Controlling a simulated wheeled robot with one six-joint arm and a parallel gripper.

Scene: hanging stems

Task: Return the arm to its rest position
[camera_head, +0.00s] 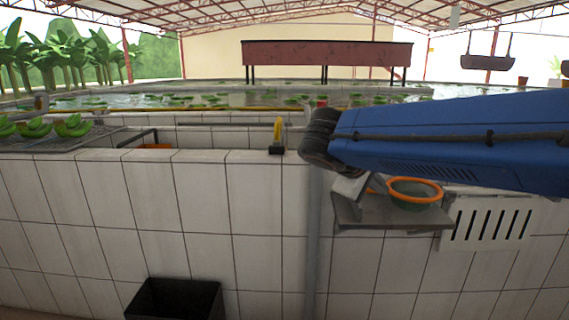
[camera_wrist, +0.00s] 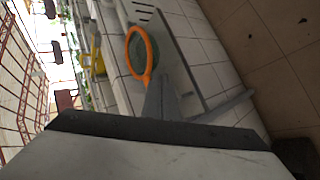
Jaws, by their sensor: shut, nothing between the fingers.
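In the head view the bowl (camera_head: 415,183) rests on a small grey shelf (camera_head: 390,216) on the tiled wall, below the arm.
A yellow-handled tool (camera_head: 278,131) stands on the wall's ledge, left of my arm joint. A slotted white rack (camera_head: 492,226) hangs right of the shelf. Green bananas (camera_head: 72,127) lie on a rack at left. A black bin (camera_head: 175,301) stands below. A water tank lies behind.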

